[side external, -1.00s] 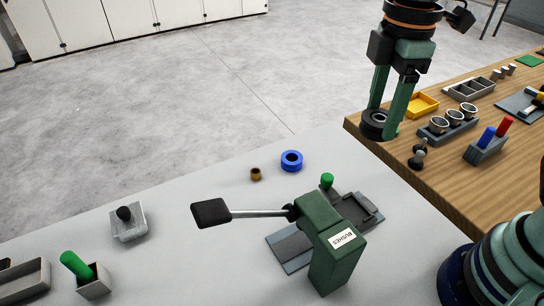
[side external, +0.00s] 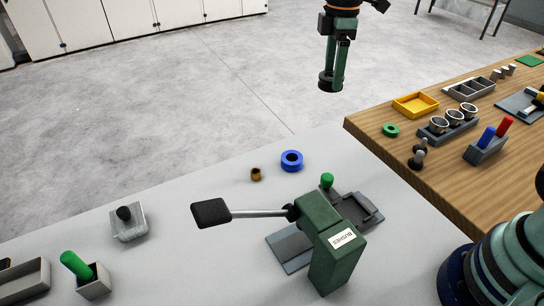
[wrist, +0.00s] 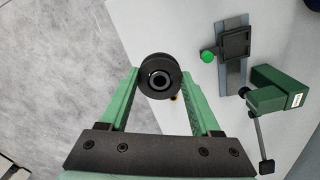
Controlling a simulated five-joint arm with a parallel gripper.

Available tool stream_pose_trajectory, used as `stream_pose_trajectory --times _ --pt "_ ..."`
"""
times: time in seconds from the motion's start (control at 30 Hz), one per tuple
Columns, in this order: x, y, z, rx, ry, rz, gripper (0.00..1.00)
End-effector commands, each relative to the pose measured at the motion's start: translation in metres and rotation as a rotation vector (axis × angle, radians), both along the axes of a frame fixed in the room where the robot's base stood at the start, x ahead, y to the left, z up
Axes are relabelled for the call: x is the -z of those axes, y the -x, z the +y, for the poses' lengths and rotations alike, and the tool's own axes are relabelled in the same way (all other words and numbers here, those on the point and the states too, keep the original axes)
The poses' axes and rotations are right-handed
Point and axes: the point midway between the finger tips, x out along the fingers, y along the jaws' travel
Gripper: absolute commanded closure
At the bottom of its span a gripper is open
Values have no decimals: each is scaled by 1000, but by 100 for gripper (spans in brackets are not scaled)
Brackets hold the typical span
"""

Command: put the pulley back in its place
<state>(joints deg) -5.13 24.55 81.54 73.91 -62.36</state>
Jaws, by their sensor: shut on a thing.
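My gripper (side external: 331,82) is shut on a black pulley (wrist: 160,75). The pulley is a dark grooved wheel with a round bore, gripped between the green fingers. In the side view the pulley (side external: 328,84) hangs in the air, its image against the concrete floor beyond the tables. Which spot is the pulley's place cannot be told for sure. A flat green ring (side external: 391,130) lies bare on the wooden table. A blue ring (side external: 291,161) lies on the grey table beside a small brass bush (side external: 256,174).
A green lever press labelled BUSHES (side external: 334,245) stands on the grey table (side external: 190,195), its handle reaching left. A yellow tray (side external: 415,104), a rack of cups (side external: 447,125) and a holder with blue and red pegs (side external: 486,150) stand on the wooden table (side external: 420,200).

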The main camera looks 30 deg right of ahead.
Motion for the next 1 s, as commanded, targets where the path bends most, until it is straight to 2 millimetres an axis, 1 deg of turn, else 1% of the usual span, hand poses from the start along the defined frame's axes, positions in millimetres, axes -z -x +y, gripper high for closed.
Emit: stream_pose_trajectory --times 0.07,0.17,0.27,0.6,0.7,0.8,1.0 --pt "4 -4 -3 1 0 -1 100" --pt "15 -6 -4 0 1 1 100" --pt "36 -5 -4 -1 0 4 100" --pt "118 -4 -4 0 0 5 100" --pt "138 -5 -4 0 0 2 100" --pt "152 -5 -4 0 0 1 100" --pt "166 -5 -4 0 0 0 100"
